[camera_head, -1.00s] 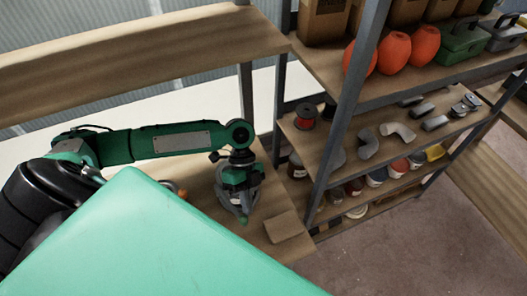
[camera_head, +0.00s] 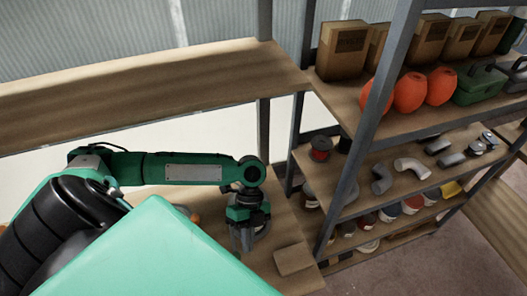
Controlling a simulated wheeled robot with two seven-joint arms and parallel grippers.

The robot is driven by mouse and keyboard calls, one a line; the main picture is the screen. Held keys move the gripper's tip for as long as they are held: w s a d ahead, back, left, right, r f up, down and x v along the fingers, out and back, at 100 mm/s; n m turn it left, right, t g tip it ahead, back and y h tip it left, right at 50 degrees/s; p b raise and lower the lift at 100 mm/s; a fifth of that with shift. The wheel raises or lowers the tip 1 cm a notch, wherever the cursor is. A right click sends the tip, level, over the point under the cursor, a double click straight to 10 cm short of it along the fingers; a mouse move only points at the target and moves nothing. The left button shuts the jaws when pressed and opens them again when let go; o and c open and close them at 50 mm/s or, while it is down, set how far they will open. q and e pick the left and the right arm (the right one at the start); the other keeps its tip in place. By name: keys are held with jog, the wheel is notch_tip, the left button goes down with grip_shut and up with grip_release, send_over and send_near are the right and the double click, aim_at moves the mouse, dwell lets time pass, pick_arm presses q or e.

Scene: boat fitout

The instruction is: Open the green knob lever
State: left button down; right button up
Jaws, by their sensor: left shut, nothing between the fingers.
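My left arm comes in from the left, and my left gripper (camera_head: 247,238) hangs down over the wooden bench (camera_head: 305,281). It is shut and looks empty. A grey round part (camera_head: 264,228) shows behind and beside the gripper, mostly hidden by it. I cannot tell whether the gripper touches it. I cannot make out a green knob lever apart from my own green parts. My right gripper is not in view.
A small tan block (camera_head: 293,259) lies on the bench right of the gripper. A metal-framed shelf on the right holds orange floats (camera_head: 410,92), cardboard boxes (camera_head: 342,50), grey pipe elbows (camera_head: 411,168) and cans. A wooden ledge (camera_head: 150,85) runs along the back.

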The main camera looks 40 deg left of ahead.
pick_arm(q)
jog(key=shift+a, duration=0.1)
jog(key=a+b+v, duration=0.1)
jog(key=b+v, duration=0.2)
jog(key=v, duration=1.1)
jog(key=shift+w+b, duration=0.15)
jog(key=shift+b, duration=0.2)
jog(key=shift+f, duration=0.15)
